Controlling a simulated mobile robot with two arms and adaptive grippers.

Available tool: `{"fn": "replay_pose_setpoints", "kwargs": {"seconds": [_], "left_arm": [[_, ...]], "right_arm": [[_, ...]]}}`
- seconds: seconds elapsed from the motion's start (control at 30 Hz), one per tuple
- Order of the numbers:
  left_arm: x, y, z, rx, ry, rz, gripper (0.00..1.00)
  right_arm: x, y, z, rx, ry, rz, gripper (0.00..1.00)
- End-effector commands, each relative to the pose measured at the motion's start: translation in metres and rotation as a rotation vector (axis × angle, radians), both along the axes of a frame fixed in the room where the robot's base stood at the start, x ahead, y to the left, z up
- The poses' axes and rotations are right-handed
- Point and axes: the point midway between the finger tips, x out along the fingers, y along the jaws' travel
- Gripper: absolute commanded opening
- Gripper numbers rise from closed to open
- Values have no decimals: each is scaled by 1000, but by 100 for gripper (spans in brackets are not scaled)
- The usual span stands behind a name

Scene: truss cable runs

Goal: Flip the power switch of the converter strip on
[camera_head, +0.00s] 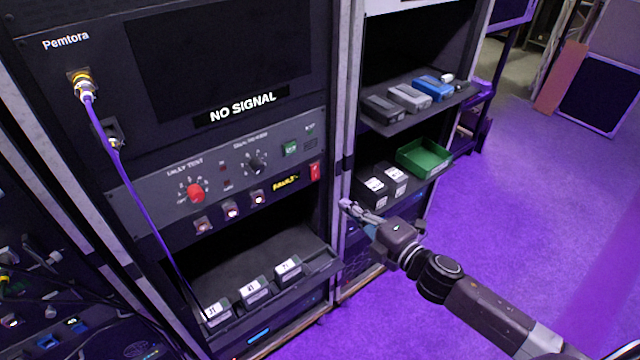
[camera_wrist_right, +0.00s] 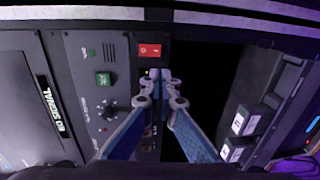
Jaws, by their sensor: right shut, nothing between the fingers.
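A red rocker switch (camera_head: 314,171) sits at the right end of the grey control panel (camera_head: 150,200), beside a yellow "FAULT" label (camera_head: 286,183). The same red switch shows in the right wrist view (camera_wrist_right: 150,50), just beyond my fingertips. I cannot tell its on or off position. My right gripper (camera_head: 346,206) is shut and empty, below and right of the switch in the head view. In the right wrist view its fingertips (camera_wrist_right: 158,75) meet close to the switch, with a visible gap. My left gripper is not in view.
The panel also has a red knob (camera_head: 195,193), a black knob (camera_head: 257,165) and a green button (camera_head: 290,149). Right of it, a shelf rack holds small boxes and a green tray (camera_head: 424,158). A purple cable (camera_head: 140,205) hangs at left. Open floor lies right.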

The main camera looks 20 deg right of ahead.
Motion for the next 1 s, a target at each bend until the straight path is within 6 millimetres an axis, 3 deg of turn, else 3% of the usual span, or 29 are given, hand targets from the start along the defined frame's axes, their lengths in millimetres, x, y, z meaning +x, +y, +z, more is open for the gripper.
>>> {"fn": "replay_pose_setpoints", "kwargs": {"seconds": [0.5, 0.73, 1.0], "left_arm": [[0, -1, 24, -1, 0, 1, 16], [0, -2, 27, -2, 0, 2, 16], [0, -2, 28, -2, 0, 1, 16]], "right_arm": [[83, 30, -8, 1, -1, -1, 0], [102, 37, -12, 0, -1, 0, 0], [106, 39, -14, 0, 1, 0, 0]]}}
